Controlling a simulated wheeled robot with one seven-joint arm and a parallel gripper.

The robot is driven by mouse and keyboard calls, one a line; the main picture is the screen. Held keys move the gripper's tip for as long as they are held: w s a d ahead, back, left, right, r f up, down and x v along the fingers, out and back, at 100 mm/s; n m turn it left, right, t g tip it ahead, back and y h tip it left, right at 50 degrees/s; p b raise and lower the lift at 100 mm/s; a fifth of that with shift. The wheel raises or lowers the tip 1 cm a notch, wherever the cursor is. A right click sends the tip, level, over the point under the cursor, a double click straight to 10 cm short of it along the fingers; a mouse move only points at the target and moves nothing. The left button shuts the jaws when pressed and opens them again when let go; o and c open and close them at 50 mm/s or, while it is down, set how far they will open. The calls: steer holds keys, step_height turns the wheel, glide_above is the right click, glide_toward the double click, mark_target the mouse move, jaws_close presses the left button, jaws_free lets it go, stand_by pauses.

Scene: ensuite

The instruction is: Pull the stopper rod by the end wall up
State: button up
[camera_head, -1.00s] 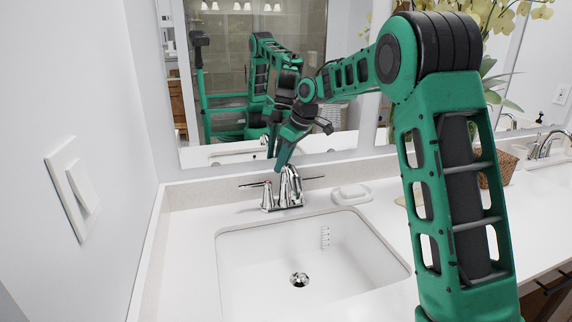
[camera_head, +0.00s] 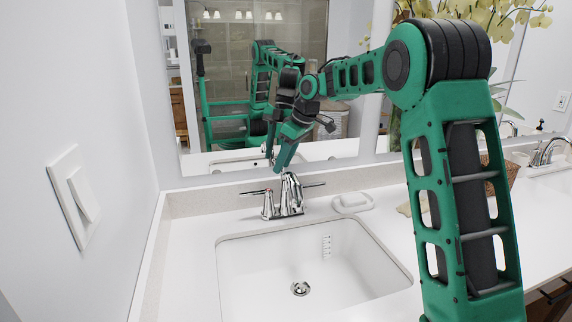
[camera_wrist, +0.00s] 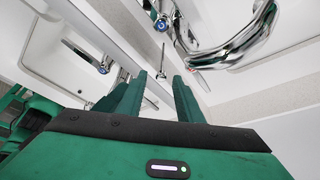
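The chrome faucet (camera_head: 290,198) stands behind the sink near the left end wall, with a lever on each side. It also shows in the wrist view (camera_wrist: 235,48). My gripper (camera_head: 276,167) is above and behind the faucet, pointing down. In the wrist view my gripper's two green fingers (camera_wrist: 159,76) are apart. A thin chrome rod with a small knob (camera_wrist: 161,76), apparently the stopper rod, shows between the fingertips. I cannot tell whether either finger touches it. In the head view the rod is too small and hidden by the fingers to make out clearly.
The mirror (camera_head: 345,150) stands close behind my gripper and reflects my arm. The white sink (camera_head: 255,265) has a drain stopper (camera_head: 299,288). A soap dish (camera_head: 352,202) lies right of the faucet. The end wall (camera_head: 75,130) with a switch is at left.

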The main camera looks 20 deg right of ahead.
steer(key=v, duration=1)
steer(key=shift+r, duration=0.3)
steer(key=shift+d, duration=0.1)
steer(key=s+d+f+m+h, duration=0.1)
steer(key=s+d+f+m, duration=0.2)
steer(key=s, duration=0.5)
steer(key=s+d+f+m+g+h, duration=0.1)
steer(key=s+d+f+m, duration=0.2)
steer(key=s, duration=0.5)
steer(key=s+d+f+m, duration=0.1)
steer(key=s+d+m, duration=0.2)
steer(key=s+d, duration=0.35)
steer(key=s+f+m, duration=0.2)
steer(key=s+f, duration=0.1)
steer(key=s, duration=0.5)
steer(key=s+d+f+m+g, duration=0.1)
steer(key=s+f, duration=0.3)
steer(key=s, duration=0.5)
steer(key=s+d+f+m+g+h, duration=0.1)
steer(key=s+f+m, duration=0.2)
steer(key=s, duration=0.5)
steer(key=shift+s+f, duration=0.25)
steer(key=shift+f, duration=0.35)
